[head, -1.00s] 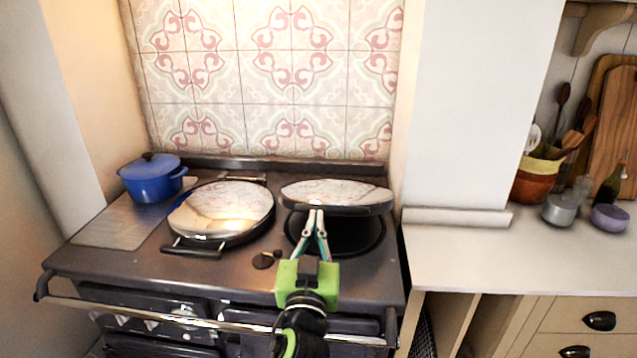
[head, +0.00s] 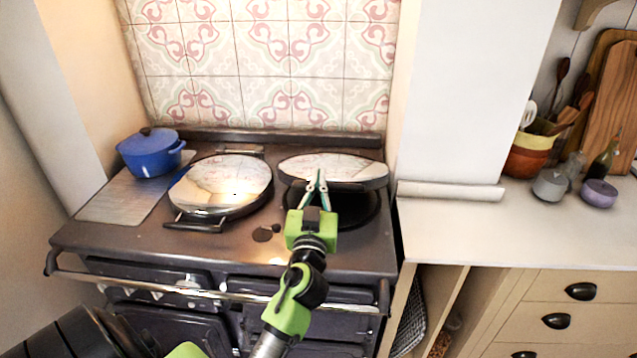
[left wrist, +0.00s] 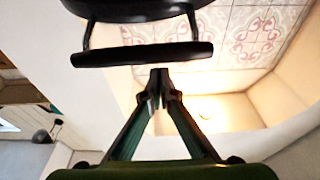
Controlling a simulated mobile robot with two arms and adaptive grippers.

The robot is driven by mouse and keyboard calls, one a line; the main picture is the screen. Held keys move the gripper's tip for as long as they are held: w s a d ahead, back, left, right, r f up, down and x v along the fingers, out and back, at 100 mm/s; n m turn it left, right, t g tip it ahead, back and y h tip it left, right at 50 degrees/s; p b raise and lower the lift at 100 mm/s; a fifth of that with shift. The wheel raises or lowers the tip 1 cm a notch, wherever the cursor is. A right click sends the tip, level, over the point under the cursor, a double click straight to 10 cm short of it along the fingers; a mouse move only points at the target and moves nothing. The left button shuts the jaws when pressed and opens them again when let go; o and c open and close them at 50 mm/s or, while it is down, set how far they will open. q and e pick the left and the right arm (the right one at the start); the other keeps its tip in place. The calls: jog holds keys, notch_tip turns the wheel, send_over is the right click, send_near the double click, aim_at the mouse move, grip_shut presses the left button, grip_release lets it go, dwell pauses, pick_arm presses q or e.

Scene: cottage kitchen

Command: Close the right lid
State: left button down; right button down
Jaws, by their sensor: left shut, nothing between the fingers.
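The right lid (head: 333,168) is a round polished lid with a dark rim, hinged at the back right of the range. It is partly raised above the dark round hotplate (head: 350,207). My left gripper (head: 318,174) is shut and empty, its tips overlapping the lid's front edge in the head view. The left wrist view shows the lid's dark bar handle (left wrist: 142,55) just above the closed fingertips (left wrist: 158,74); whether they touch cannot be told. The left lid (head: 225,183) lies flat. My right gripper is not in view.
A blue pot (head: 150,153) stands at the range's back left. A chrome rail (head: 215,296) runs along the range's front. A pillar (head: 455,100) and a white counter (head: 490,225) with bowls are on the right. The tiled wall is behind.

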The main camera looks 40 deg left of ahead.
pick_arm(q)
jog(key=shift+f, duration=0.55)
